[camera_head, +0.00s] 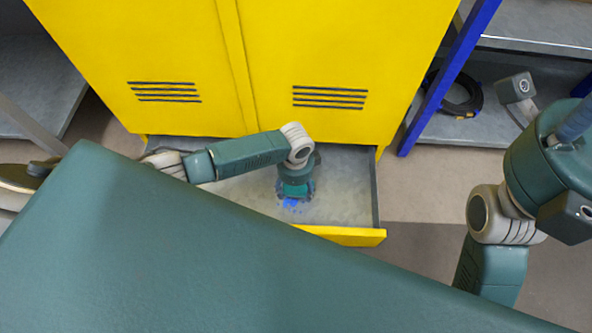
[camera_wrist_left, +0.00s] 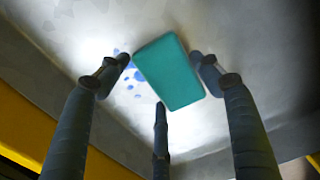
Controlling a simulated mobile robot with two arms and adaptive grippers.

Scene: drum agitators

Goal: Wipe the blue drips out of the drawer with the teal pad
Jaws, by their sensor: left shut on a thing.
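The drawer (camera_head: 345,236) at the foot of the yellow cabinet is pulled open; its pale grey floor shows. Blue drips (camera_head: 291,204) lie on that floor at the near side of my left gripper (camera_head: 295,190). The left gripper reaches down into the drawer. In the left wrist view its fingers close around the teal pad (camera_wrist_left: 170,75), a flat rounded rectangle held tilted. Blue spots (camera_wrist_left: 124,66) show beside the pad's left edge; whatever lies under it is hidden. I cannot tell whether the pad touches the floor. My right gripper does not show clearly.
The yellow cabinet (camera_head: 300,50) rises right behind the drawer. The drawer floor right of my left gripper is clear.

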